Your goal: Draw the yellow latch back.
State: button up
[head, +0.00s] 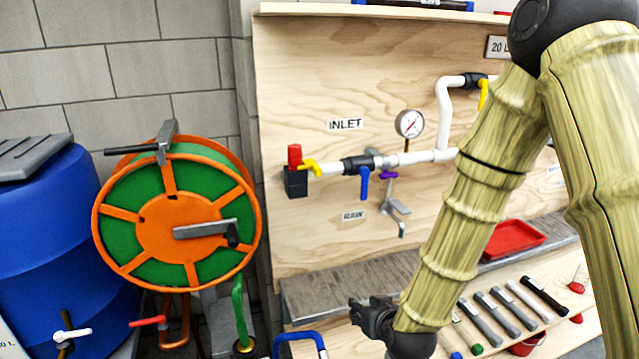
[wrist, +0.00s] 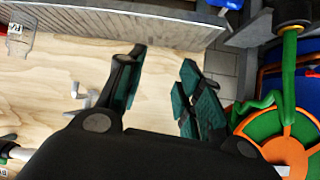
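A small yellow latch (head: 311,167) sits at the left end of the white pipe on the plywood panel, beside a black block with a red top (head: 295,172), under the INLET label. A second yellow part (head: 483,94) shows higher up at the right, partly hidden by my arm. My gripper (head: 368,312) is low in front of the bench, well below and to the right of the latch, and apart from it. In the wrist view my gripper (wrist: 163,60) has its fingers spread with nothing between them. I cannot make out the latch in the wrist view.
A blue lever (head: 364,184), a purple-handled tap (head: 389,176) and a gauge (head: 409,124) are on the pipe to the right. An orange and green hose reel (head: 168,227) and blue barrel (head: 45,240) stand left. A red tray (head: 514,239) and several tools lie right.

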jog(key=w+a+r+t+y+b, duration=0.1)
jog(key=w+a+r+t, duration=0.1)
jog(key=r, duration=0.4)
jog(key=w+a+r+t+b, duration=0.1)
jog(key=w+a+r, duration=0.15)
jog(key=r, duration=0.45)
jog(key=n+t+y+b, duration=0.1)
jog(key=n+t+y, duration=0.1)
jog(key=t, duration=0.2)
send_near(319, 173)
jog(key=x, duration=1)
jog(key=shift+p, duration=0.35)
